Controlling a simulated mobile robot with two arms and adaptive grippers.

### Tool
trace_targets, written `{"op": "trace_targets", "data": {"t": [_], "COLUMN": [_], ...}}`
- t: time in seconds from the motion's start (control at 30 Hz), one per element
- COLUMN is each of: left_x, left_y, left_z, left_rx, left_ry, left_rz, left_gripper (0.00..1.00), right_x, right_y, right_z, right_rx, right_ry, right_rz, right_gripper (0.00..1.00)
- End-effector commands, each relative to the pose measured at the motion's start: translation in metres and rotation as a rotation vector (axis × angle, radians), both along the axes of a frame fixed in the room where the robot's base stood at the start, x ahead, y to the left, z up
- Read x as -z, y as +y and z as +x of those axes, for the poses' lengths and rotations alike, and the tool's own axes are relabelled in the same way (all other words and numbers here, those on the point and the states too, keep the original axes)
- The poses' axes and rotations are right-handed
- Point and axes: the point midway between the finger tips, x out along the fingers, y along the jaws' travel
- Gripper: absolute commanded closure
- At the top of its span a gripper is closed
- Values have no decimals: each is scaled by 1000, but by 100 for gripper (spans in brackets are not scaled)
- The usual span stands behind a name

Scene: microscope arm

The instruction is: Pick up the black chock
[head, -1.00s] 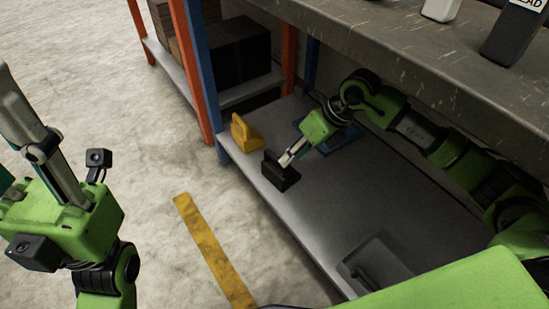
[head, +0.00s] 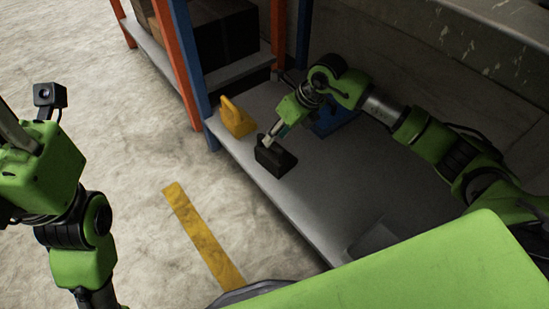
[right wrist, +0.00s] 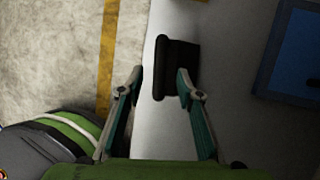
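The black chock (head: 274,158) sits on the grey lower shelf near its front edge. It also shows in the right wrist view (right wrist: 182,56), with a narrow upright part at its left side. My right gripper (head: 270,141) reaches down to the top of the chock. In the right wrist view my right gripper (right wrist: 160,76) has its fingers apart. The chock's narrow part lies between the fingertips, and the right fingertip overlaps the chock's body. I cannot tell if either finger touches it. My left gripper is at the left edge of the head view, its fingertips cut off.
A yellow chock (head: 237,117) stands on the shelf just beyond the black one. A blue object (head: 335,122) lies behind my right gripper. A blue post (head: 190,60) rises at the shelf's left corner. A worktop (head: 495,25) overhangs at upper right.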

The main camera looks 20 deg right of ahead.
Motion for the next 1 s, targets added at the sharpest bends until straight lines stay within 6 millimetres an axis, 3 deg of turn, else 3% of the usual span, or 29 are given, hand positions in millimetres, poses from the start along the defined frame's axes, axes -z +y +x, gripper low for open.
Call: {"op": "trace_targets", "data": {"t": [0.1,0.3,0.63,0.77,1.0], "left_x": [0,-7,-11,-11,-12], "left_y": [-1,-2,-2,-2,-3], "left_z": [-6,-14,-16,-16,-15], "left_rx": [-2,-4,-4,-4,-4], "left_ry": [-33,-75,-82,-82,-82], "left_rz": [0,4,6,6,6], "left_gripper": [60,60,60,60,60], "right_x": [21,43,45,45,42], "right_y": [7,15,17,17,17], "right_z": [4,11,13,13,15], "right_rx": [-1,0,0,0,0], "right_ry": [2,2,0,0,-6], "right_rz": [2,2,1,1,4], "right_gripper": [67,67,67,100,100]}}
